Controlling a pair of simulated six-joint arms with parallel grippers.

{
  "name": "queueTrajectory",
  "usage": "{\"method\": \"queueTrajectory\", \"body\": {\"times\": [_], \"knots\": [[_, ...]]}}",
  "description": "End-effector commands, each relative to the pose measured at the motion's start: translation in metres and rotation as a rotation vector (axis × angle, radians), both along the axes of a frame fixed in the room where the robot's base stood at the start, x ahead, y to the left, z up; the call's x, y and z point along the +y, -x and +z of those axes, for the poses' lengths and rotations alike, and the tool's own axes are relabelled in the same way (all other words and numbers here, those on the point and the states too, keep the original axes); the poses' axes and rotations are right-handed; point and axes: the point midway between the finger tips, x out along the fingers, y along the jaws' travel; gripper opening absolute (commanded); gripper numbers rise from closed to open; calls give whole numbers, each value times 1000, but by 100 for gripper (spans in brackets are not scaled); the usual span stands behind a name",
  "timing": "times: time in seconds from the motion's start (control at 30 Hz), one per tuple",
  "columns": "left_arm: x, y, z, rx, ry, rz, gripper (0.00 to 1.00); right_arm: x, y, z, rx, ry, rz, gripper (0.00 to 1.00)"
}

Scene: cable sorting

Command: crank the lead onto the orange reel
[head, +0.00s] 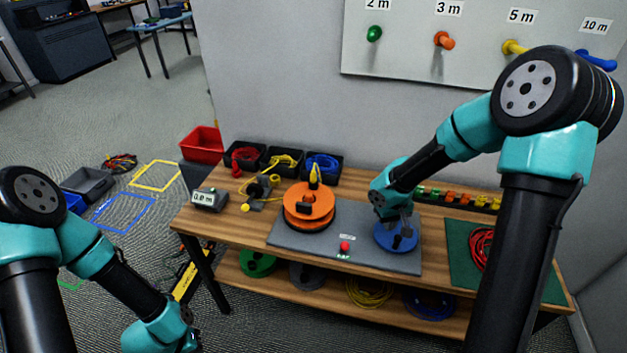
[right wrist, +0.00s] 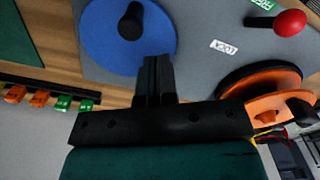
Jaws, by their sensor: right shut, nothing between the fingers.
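Part of the reel shows in the right wrist view (right wrist: 262,80). A blue crank disc (head: 400,243) lies on the board's right part; its black handle (right wrist: 131,20) shows in the right wrist view. My right gripper (right wrist: 158,62) is shut and empty over the disc's edge, beside the handle; I cannot tell whether it touches the disc. My left arm is at the lower left; its fingers are out of view. I see no lead clearly on the reel.
A meter display (head: 209,199) is at the bench's left. Black bins (head: 282,160) of cable line the back. Red cable (head: 482,248) lies on a green mat at right.

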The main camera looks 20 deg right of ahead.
Motion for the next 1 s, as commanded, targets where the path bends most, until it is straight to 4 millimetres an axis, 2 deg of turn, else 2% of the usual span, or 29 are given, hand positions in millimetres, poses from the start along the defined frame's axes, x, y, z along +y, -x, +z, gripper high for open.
{"method": "queueTrajectory", "body": {"times": [1.0], "knots": [[0, 0, 0, 0, 0, 0, 0, 0, 0, -48, 2, 0, 1, 0]]}}
